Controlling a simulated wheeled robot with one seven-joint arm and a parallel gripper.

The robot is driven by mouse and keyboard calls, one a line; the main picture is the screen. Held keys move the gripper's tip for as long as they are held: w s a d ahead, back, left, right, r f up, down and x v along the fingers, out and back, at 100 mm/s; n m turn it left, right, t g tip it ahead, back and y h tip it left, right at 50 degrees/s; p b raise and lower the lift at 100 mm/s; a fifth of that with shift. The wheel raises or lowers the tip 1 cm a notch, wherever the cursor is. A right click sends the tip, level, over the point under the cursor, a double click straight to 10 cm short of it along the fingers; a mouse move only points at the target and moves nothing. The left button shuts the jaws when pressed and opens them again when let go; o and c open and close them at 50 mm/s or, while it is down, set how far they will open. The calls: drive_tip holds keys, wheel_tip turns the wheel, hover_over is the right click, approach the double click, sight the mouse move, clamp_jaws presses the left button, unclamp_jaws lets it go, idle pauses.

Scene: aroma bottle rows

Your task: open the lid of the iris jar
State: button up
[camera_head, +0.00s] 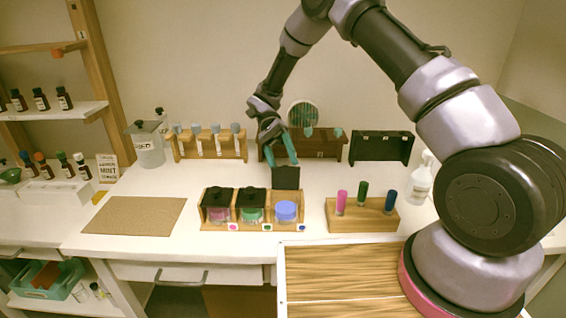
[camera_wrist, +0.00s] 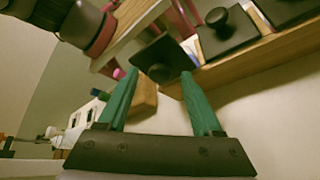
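Three jars stand in a wooden rack (camera_head: 210,225). The right one, with blue-violet contents (camera_head: 286,211), fits the iris jar by colour; I cannot read any label. Its black lid (camera_head: 286,178) stands raised at the jar's back, leaving the top uncovered. The pink jar (camera_head: 217,213) and green jar (camera_head: 251,213) have their black lids on. My gripper (camera_head: 284,161) is just above and behind the raised lid, teal fingers apart. In the wrist view, the lid's knob (camera_wrist: 160,73) shows between the open fingers (camera_wrist: 159,74); I cannot tell whether either touches it.
A wooden block (camera_head: 362,217) with pink, green and blue sticks stands right of the jars. Behind are a vial rack (camera_head: 208,148), a brown rack (camera_head: 326,150) and a black rack (camera_head: 382,147). A spray bottle (camera_head: 421,180) stands at right. A cork mat (camera_head: 135,216) lies bare at left.

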drive_tip(key=v, duration=1)
drive_tip(key=shift+w, duration=0.35)
drive_tip(key=shift+a+r, duration=0.15)
